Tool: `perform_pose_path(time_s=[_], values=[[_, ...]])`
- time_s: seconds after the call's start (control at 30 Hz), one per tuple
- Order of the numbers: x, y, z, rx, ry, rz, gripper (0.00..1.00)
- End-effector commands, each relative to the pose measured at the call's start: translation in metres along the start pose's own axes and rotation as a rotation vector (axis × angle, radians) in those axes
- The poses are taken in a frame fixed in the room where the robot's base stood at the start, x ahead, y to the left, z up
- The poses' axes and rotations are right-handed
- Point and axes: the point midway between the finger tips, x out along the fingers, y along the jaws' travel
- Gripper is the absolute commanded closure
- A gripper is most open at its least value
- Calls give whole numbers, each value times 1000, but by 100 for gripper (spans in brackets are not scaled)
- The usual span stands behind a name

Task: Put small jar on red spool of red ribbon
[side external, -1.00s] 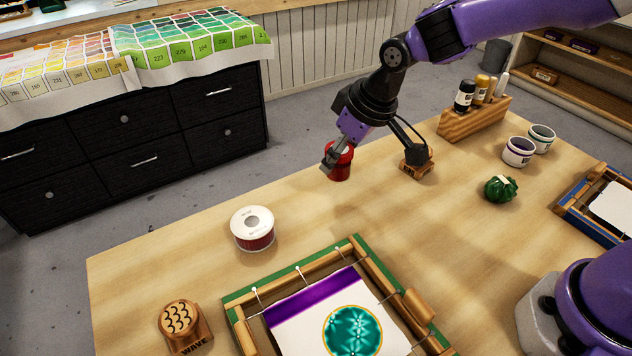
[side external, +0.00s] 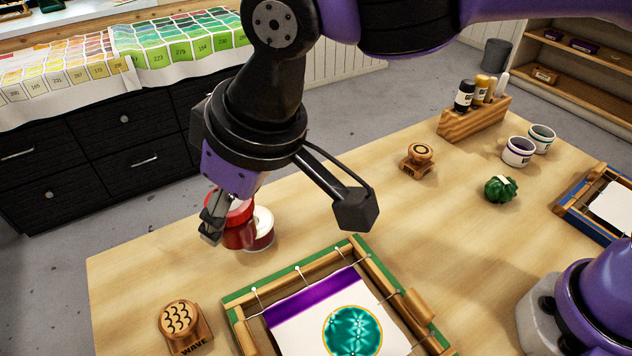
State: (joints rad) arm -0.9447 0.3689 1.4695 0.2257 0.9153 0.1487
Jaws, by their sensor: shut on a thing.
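The small red jar (side external: 239,236) is in my gripper (side external: 222,222), which is shut on it. One dark finger shows on the jar's left side; the other is hidden. The spool of red ribbon (side external: 265,228), with a white top and a red band, stands on the table just behind and to the right of the jar. The jar covers much of the spool in this view. I cannot tell whether the jar touches the spool or hangs in front of it.
A framed silk (side external: 300,312) with green and wooden edges lies in front. A wave stamp (side external: 184,325) is at the front left. Another stamp (side external: 417,160), a green bundle (side external: 500,189), two pots (side external: 518,152) and a bottle rack (side external: 474,118) stand farther right. The table middle is clear.

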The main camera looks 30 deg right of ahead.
Motion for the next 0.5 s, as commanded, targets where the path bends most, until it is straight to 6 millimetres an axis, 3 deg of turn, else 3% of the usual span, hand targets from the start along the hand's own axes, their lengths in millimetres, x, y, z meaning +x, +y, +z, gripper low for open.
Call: perform_pose_path(time_s=[0.3, 0.5], values=[[60, 66, -21, 6, -2, 3, 88], [81, 88, -29, 3, 1, 1, 88]])
